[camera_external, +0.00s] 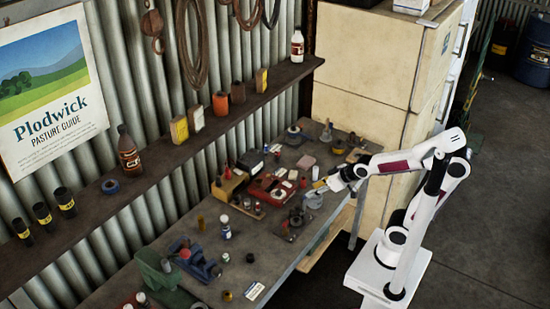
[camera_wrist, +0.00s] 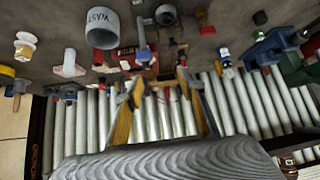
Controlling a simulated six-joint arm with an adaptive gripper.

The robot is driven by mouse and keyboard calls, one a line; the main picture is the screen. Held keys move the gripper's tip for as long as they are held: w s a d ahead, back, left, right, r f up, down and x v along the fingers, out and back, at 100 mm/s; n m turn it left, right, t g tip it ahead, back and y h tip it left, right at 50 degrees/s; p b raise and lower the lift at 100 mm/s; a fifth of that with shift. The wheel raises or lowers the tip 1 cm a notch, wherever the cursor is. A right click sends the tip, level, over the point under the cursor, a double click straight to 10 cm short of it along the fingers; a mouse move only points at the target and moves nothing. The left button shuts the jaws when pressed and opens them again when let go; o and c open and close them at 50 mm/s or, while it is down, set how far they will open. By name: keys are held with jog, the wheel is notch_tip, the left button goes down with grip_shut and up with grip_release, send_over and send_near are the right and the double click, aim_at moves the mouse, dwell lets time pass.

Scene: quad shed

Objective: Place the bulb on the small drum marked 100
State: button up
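My gripper (camera_external: 326,186) is above the right part of the bench, near a grey tin (camera_external: 314,201). In the wrist view its two fingers (camera_wrist: 163,112) are spread apart, with nothing between them. I cannot pick out the bulb for certain. A small white and yellowish rounded thing (camera_wrist: 25,45) at the left of the wrist view may be it, but it is too small to tell. I can read no drum marked 100 in either view. Several small cylinders stand on the bench, including a dark one (camera_external: 227,295) at the front, with markings too small to read.
The grey tin, lettered "WAST", also shows in the wrist view (camera_wrist: 100,32). A red box (camera_external: 268,188), a blue tool (camera_external: 195,262) and a green tool (camera_external: 158,272) crowd the bench (camera_external: 275,262). A shelf (camera_external: 150,158) runs along the corrugated wall behind. A cream cabinet (camera_external: 375,60) stands at the right.

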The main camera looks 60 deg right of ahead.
jog(key=s+d+m+g+h, duration=0.1)
jog(key=s+d+g, duration=0.2)
jog(key=s, duration=1.2)
jog(key=shift+s+d+r, duration=0.15)
jog(key=shift+d+r, duration=0.15)
jog(key=shift+d, duration=0.6)
